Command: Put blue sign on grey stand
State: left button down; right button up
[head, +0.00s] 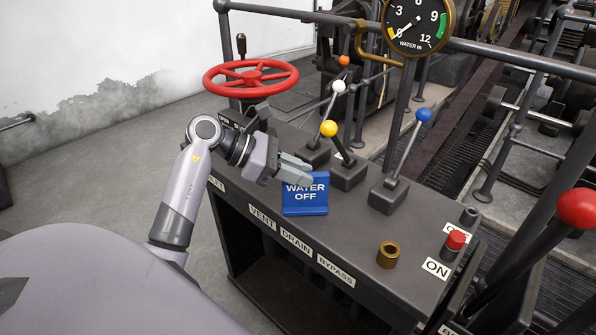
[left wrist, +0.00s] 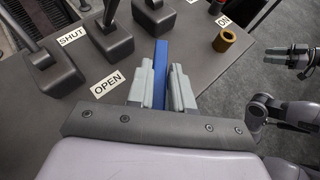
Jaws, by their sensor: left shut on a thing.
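The blue sign (head: 305,193), lettered WATER OFF, faces the head camera near the front edge of the console's top. My left gripper (head: 296,170) is shut on its upper edge. In the left wrist view the sign (left wrist: 160,72) is a thin blue strip between the fingers of my left gripper (left wrist: 160,88). I cannot tell whether its bottom touches the console. The dark grey console stand (head: 350,215) is below it. My right gripper (left wrist: 301,58) shows small at the right of the left wrist view, away from the sign; its opening is unclear.
Levers with yellow (head: 328,129), white and blue (head: 423,115) knobs rise behind the sign. A brass ring (head: 388,255) and a red button (head: 455,239) are to its right. A red handwheel (head: 251,77) stands at the back left. Bare console top lies between sign and ring.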

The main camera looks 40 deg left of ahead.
pick_arm(q)
jog(key=shift+f, duration=0.2)
jog(key=c, duration=1)
grip_release()
jog(key=shift+r, duration=0.1)
jog(key=shift+r, duration=0.1)
jog(key=shift+a+r, duration=0.1)
jog(key=v, duration=1.1)
jog(key=shift+s+a+r, duration=0.25)
